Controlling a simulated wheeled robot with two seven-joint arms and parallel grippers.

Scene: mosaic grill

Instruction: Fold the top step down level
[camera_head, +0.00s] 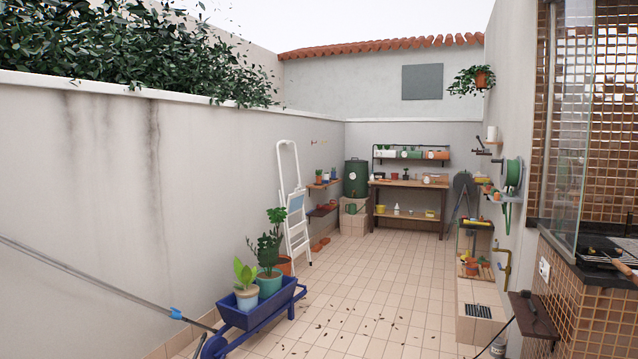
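A white stepladder (297,235) stands upright close to the left wall, past the blue wheelbarrow. A tall hoop rail (288,152) rises above it. Its top step (296,204) shows as a light blue panel that looks tilted up steeply, nearly in line with the ladder frame, rather than level. The ladder's lower left part is partly hidden by potted plants. Neither of my grippers is in view.
A blue wheelbarrow (256,308) with potted plants stands in front of the ladder. A long grey pole (90,278) crosses the lower left. The tiled floor (370,285) right of the ladder is mostly open, with scattered leaves. A workbench (408,184) stands at the back.

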